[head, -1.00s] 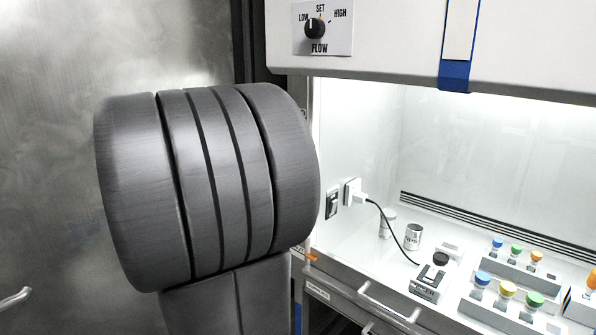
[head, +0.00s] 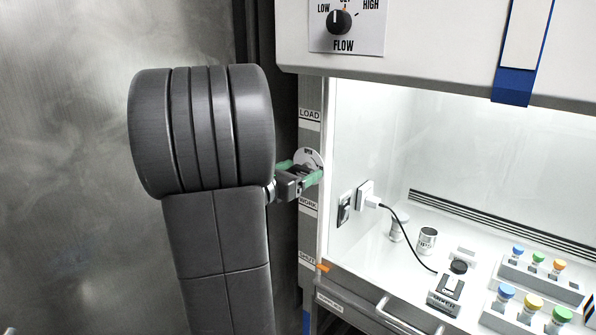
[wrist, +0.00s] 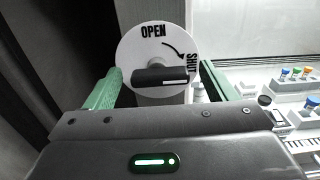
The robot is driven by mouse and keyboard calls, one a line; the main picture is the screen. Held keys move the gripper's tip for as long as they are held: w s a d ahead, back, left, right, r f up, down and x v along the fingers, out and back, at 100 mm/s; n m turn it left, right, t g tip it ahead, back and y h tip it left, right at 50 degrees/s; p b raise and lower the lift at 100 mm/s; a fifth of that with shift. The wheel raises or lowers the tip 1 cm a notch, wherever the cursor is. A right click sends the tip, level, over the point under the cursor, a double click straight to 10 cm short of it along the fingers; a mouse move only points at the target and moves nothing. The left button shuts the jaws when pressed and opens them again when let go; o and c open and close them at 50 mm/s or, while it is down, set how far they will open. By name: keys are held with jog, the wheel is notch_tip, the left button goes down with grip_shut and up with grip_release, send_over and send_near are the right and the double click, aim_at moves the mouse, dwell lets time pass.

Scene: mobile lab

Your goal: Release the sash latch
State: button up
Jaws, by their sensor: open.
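The sash latch is a white round dial marked OPEN and SHUT (wrist: 148,42) with a dark bar handle (wrist: 162,77). The handle lies about level, its white line pointing right, by the word SHUT. In the head view the dial (head: 312,156) sits on the left post of the hood, partly hidden by my gripper (head: 299,173). In the wrist view my gripper (wrist: 161,70) is open, its green fingers on either side of the handle. I cannot tell whether they touch it.
The post carries LOAD (head: 309,115) and WORK (head: 308,207) labels. A flow knob (head: 339,22) is on the panel above. Inside the lit hood are a plug with a cord (head: 367,195), a metal cup (head: 427,240) and racks of capped vials (head: 541,277). A steel wall stands left.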

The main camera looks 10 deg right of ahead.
jog(key=shift+c, duration=0.5)
jog(key=c, duration=0.9)
jog(key=shift+n, duration=0.3)
jog(key=n+b, duration=0.2)
jog(key=n, duration=0.1)
jog(key=shift+a+n, duration=0.1)
jog(key=shift+n, duration=0.2)
jog(key=n, duration=0.4)
jog(key=shift+w+r+n, duration=0.1)
jog(key=shift+n, duration=0.2)
jog(key=n+p, duration=0.1)
jog(key=n, duration=0.4)
jog(key=shift+w+a+p, duration=0.1)
jog(key=shift+p, duration=0.2)
jog(key=shift+n+p, duration=0.7)
jog(key=shift+n, duration=1.3)
